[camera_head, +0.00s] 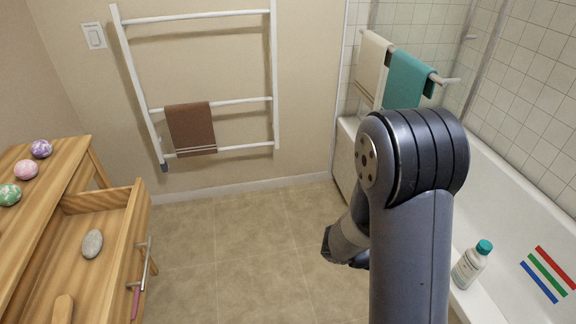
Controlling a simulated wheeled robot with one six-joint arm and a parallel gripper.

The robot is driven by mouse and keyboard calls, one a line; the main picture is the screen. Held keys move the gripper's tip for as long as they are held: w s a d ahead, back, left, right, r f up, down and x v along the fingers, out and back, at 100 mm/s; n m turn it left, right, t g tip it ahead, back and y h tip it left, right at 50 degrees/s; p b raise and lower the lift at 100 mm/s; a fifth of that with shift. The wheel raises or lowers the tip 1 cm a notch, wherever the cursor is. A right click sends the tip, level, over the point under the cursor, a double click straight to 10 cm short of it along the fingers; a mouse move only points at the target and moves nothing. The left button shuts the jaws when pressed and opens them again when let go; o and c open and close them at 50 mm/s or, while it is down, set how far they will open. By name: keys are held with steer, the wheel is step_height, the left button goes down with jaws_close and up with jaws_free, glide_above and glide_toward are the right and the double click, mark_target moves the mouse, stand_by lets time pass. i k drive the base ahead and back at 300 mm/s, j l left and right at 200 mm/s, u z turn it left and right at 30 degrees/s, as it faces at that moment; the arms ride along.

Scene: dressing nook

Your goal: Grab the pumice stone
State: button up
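The pumice stone appears to be the grey oval stone (92,243) lying in the open wooden drawer (117,206) at the left. My gripper (328,250) is only partly in view, a dark end beyond my arm near the middle of the picture, over the floor. It is well to the right of the drawer and apart from the stone. My arm hides most of the gripper, so its fingers and opening cannot be made out.
A wooden-handled item (63,308) lies in the same drawer. Several bath bombs, including a pink one (26,169), sit on the dresser top (62,150). A bottle (469,265) stands on the bathtub's rim (478,300). Tiled floor (235,235) between dresser and tub is clear.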

mark_target(92, 245)
steer(key=i+u, duration=0.1)
steer(key=i, duration=0.7)
steer(key=i+l+u, duration=0.15)
steer(key=i, duration=0.65)
steer(key=i+l+u, duration=0.1)
steer(key=u, duration=1.7)
